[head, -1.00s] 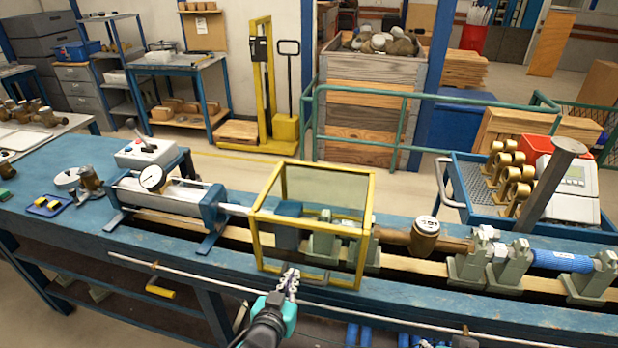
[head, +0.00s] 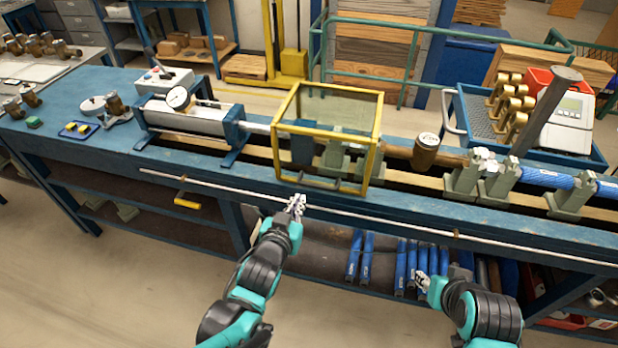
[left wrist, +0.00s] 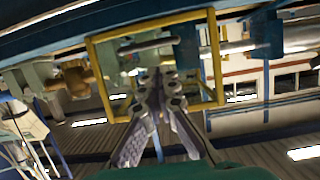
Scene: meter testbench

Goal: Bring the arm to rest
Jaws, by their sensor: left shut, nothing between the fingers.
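My left gripper (head: 296,205) is shut and empty. In the head view it is in front of the blue bench (head: 180,158), near the lower front edge of the yellow-framed guard (head: 333,186). In the left wrist view the closed fingers (left wrist: 158,85) show against the yellow guard frame (left wrist: 98,62); I cannot tell whether they touch it. My right gripper (head: 428,283) is in front of the lower shelf at the bottom right; its fingers are too small to judge.
A brown meter (head: 426,150) sits in the line right of the guard. The floor at the front left is clear.

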